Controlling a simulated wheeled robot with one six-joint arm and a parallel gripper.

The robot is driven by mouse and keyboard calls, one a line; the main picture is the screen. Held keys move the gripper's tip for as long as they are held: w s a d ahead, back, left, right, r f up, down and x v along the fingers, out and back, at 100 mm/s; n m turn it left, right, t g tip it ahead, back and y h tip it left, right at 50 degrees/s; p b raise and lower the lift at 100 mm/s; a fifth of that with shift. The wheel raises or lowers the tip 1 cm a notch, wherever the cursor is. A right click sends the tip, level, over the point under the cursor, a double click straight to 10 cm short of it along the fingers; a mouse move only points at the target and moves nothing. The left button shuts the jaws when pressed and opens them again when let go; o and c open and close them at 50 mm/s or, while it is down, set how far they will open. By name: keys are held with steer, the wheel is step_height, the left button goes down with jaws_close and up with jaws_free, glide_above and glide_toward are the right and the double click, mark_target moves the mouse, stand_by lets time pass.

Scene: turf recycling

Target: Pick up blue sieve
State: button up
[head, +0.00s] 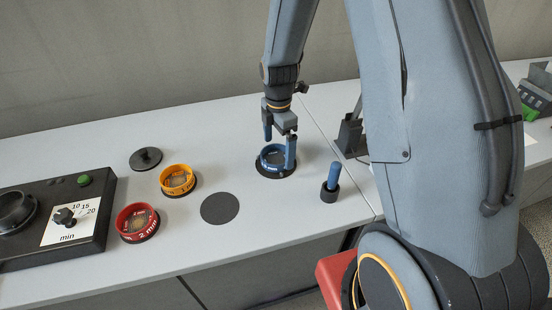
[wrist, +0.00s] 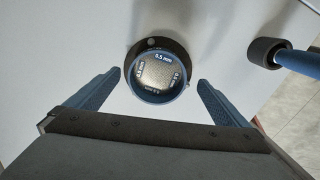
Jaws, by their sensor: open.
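The blue sieve (head: 272,157) sits on a round black base (head: 268,174) on the white table in the head view. In the wrist view the sieve (wrist: 158,74) shows as a blue ring marked 0.5 mm, resting on the dark base (wrist: 176,46). My gripper (head: 280,150) points down over the sieve, with its fingers at either side of it. In the wrist view my gripper (wrist: 158,86) is open, with blue fingers left and right of the sieve and clear gaps to it. Nothing is held.
A yellow sieve (head: 178,180) and a red sieve (head: 137,222) stand to the left. An empty black disc (head: 220,208) lies between them and the blue sieve. A blue-handled brush (head: 332,178) stands close on the right. A black lid (head: 146,158) and a timer machine (head: 50,220) are farther left.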

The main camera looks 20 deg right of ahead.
mark_target(278, 160)
steer(key=shift+w+d+f+p, duration=0.15)
steer(key=shift+f+p, duration=0.45)
steer(key=shift+f, duration=1.3)
steer(key=c, duration=1.1)
steer(key=shift+r, duration=0.1)
